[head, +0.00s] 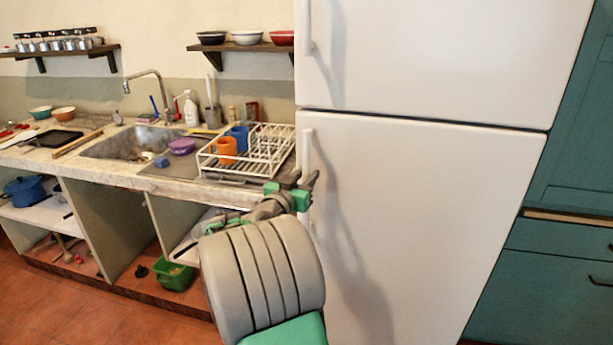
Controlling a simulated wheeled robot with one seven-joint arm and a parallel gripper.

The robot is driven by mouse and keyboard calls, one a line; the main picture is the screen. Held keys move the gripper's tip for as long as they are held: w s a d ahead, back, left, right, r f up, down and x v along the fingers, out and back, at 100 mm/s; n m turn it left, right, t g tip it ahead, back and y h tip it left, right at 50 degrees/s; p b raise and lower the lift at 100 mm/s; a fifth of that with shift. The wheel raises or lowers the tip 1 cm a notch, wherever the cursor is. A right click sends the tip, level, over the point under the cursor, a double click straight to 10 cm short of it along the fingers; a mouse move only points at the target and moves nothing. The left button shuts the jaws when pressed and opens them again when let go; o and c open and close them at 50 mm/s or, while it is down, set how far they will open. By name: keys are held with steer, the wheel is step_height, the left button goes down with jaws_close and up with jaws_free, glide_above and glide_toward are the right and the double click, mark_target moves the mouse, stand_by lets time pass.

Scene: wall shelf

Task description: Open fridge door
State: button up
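The white fridge stands in the middle right of the head view, with an upper door (430,60) and a taller lower door (430,220). Both doors look closed. The lower door has a vertical white handle (307,150) along its left edge; the upper door has a similar handle (307,28). My gripper (306,180) is at the left edge of the lower door, close by the lower part of its handle. My arm hides part of this area, and I cannot tell whether the fingers touch or surround the handle.
Left of the fridge is a counter with a sink (130,143) and a white dish rack (262,160) holding mugs, close to my gripper. Open shelves lie below. Teal cabinets (555,290) stand right of the fridge. Floor (90,325) is clear at lower left.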

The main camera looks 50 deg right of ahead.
jaws_close()
stand_by(1.1)
